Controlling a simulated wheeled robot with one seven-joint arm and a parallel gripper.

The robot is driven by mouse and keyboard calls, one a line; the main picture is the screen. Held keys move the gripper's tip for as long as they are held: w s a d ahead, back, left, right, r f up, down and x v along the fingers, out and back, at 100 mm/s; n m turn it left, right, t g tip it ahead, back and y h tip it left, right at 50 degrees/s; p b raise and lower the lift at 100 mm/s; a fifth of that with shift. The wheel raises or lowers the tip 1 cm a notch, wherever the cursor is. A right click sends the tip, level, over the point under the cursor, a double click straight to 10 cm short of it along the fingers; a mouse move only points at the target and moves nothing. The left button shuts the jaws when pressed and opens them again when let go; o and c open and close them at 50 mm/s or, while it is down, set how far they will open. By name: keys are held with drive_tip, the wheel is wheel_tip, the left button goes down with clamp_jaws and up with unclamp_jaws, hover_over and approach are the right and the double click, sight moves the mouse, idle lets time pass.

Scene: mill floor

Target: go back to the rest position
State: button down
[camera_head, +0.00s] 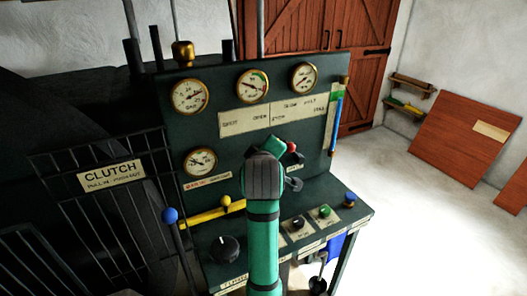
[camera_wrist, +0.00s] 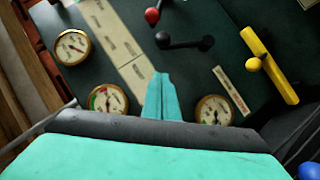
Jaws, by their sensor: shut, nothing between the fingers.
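My gripper (camera_wrist: 163,98) is shut and empty, with its two teal fingers together in front of the dark green control panel (camera_wrist: 205,60). In the head view my gripper (camera_head: 277,143) is in front of the panel's lower middle, and my teal arm reaches up to it from the bottom. In the wrist view the fingertips point toward the panel between two gauges, below a black lever (camera_wrist: 185,42) with a dark knob. They appear apart from the lever. A red knob (camera_wrist: 152,15) is above it. Whether the fingers touch the panel cannot be told.
A yellow lever (camera_head: 210,216) and a blue-knobbed clutch lever (camera_head: 171,217) stand left of my arm. A desk with a black dial (camera_head: 225,247) and a green button (camera_head: 325,211) lies below the panel. Brass gauges (camera_head: 190,96) line the panel. Open floor (camera_head: 400,210) is at the right.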

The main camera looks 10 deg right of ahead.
drive_tip(key=s+a+f+m+y, duration=0.1)
drive_tip(key=s+a+f, duration=0.3)
drive_tip(key=f, duration=0.9)
drive_tip(key=s+a+f+m, duration=0.25)
drive_tip(key=s+f, duration=0.35)
drive_tip(key=f, duration=0.7)
drive_tip(key=s+a+f+m+t, duration=0.1)
drive_tip(key=s+a+f, duration=0.1)
drive_tip(key=s+f, duration=0.45)
drive_tip(key=s+a+f, duration=0.3)
drive_tip(key=s+f, duration=0.1)
drive_tip(key=s, duration=0.6)
drive_tip(key=s+a+r+m+y, duration=0.1)
drive_tip(key=s+r+m, duration=0.1)
drive_tip(key=s, duration=1.1)
drive_tip(key=s+a+r+m+t+y, duration=0.1)
drive_tip(key=s+a+r, duration=0.1)
drive_tip(key=s, duration=1.1)
drive_tip(key=shift+m, duration=0.35)
drive_tip(key=shift+a, duration=0.15)
